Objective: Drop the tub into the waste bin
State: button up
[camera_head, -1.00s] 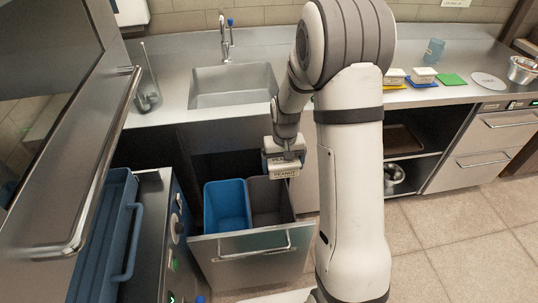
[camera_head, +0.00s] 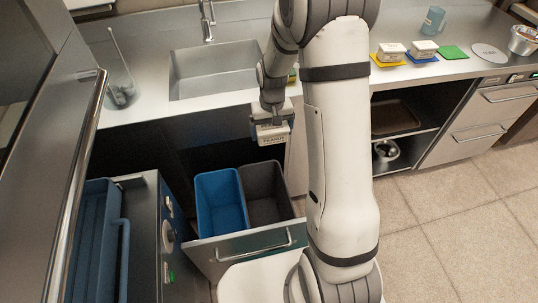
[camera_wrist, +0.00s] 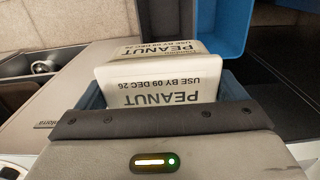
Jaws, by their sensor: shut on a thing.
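The tub (camera_head: 274,140) is a small pale box with "PEANUT" and a use-by date on its label. My gripper (camera_head: 270,122) is shut on it, and the tub also fills the middle of the wrist view (camera_wrist: 165,82). It hangs in the air, above and toward the back of a pulled-out drawer (camera_head: 245,252). The drawer holds a blue bin (camera_head: 221,205) on the left and a dark grey bin (camera_head: 268,195) on the right. The grey bin is nearly below the tub in the head view. Which one is the waste bin is not marked.
A sink (camera_head: 215,72) is set in the steel counter behind. More tubs (camera_head: 392,50) stand on coloured mats at right. A blue tray (camera_head: 95,235) is at left. An open shelf (camera_head: 396,118) holds a tray and a bowl. The tiled floor (camera_head: 460,235) at right is clear.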

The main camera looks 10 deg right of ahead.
jog(key=shift+w+f, duration=0.1)
notch_tip(320, 180, down, 19)
jog(key=n+b, duration=0.1)
jog(key=b, duration=1.7)
jog(key=shift+a, duration=0.15)
jog(key=shift+s, duration=0.2)
jog(key=o, duration=0.9)
notch_tip(320, 180, up, 8)
jog(key=p, duration=0.1)
jog(key=shift+f, duration=0.15)
